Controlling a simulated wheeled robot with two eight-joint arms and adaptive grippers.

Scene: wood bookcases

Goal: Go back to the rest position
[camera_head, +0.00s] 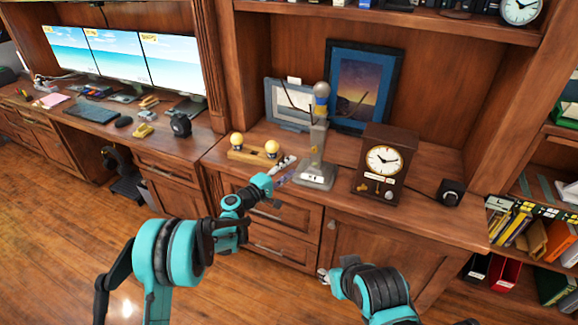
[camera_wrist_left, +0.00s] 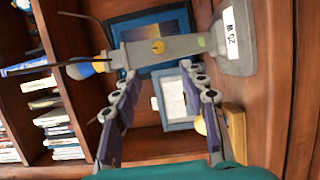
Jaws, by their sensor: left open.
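My left gripper (camera_head: 283,170) reaches over the front edge of the wooden counter (camera_head: 432,215). Its two purple-padded fingers are apart with nothing between them in the left wrist view (camera_wrist_left: 160,72). A grey stand (camera_head: 317,150) with a labelled base and a bluish rounded top stands upright just beyond the fingertips. It also fills the upper part of the left wrist view (camera_wrist_left: 150,50). I cannot tell whether a finger touches it. My right arm shows at the bottom right, but I cannot make out its gripper's jaws.
Framed pictures (camera_head: 364,85) lean behind. A desk with monitors (camera_head: 120,55) is at the left.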

